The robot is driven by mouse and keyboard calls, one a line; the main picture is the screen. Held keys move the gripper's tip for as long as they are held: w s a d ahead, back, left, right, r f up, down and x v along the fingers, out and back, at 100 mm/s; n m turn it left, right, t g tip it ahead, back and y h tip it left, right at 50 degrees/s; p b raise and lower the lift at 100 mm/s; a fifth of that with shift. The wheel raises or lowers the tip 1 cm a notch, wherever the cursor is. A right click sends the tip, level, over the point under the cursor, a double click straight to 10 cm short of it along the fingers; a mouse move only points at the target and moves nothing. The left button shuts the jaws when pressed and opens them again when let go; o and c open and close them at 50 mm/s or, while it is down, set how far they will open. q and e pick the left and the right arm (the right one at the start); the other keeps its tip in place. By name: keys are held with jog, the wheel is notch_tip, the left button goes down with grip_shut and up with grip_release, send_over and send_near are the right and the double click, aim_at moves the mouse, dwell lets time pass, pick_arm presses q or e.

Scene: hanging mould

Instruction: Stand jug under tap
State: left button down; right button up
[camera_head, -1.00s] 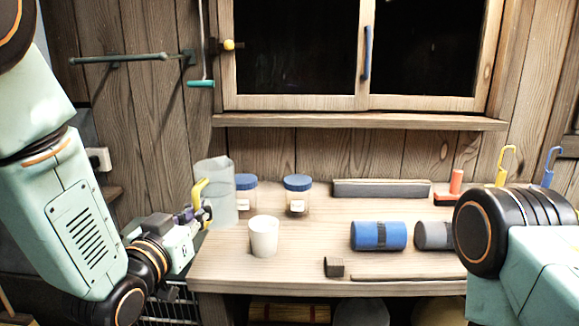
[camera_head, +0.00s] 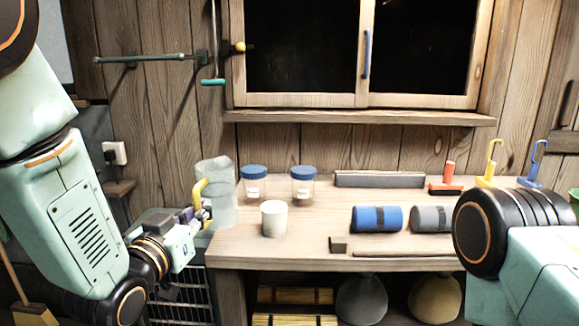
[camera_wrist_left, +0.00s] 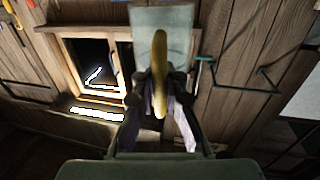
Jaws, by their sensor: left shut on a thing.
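A clear jug (camera_head: 222,195) with a yellow handle (camera_head: 199,193) stands upright in my left gripper (camera_head: 203,214), at the left end of the workbench (camera_head: 300,245). The left gripper is shut on the yellow handle. In the left wrist view the handle (camera_wrist_left: 159,75) sits between the two fingers (camera_wrist_left: 159,100), with the pale jug body (camera_wrist_left: 150,22) behind it. I cannot tell whether the jug touches the bench. No tap is clearly seen. My right arm shows at the right edge, but its gripper is out of view.
On the bench are a white cup (camera_head: 274,219), two blue-lidded jars (camera_head: 254,186) (camera_head: 303,186), a blue roll (camera_head: 377,219), a grey roll (camera_head: 430,218) and a grey bar (camera_head: 380,180). A rail (camera_head: 150,59) is on the left wall. Sacks (camera_head: 362,300) lie under the bench.

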pick_arm(q)
jog(key=s+a+f+n+y, duration=0.1)
jog(key=s+f+y, duration=0.1)
jog(key=s+f, duration=0.3)
jog(key=s+f+n+y, duration=0.1)
jog(key=s+f, duration=0.5)
jog(key=f, duration=0.6)
jog(key=shift+a+n+t+y, duration=0.3)
jog(key=shift+a+y, duration=0.05)
jog(key=shift+y, duration=0.35)
jog(key=shift+s+d+r, duration=0.1)
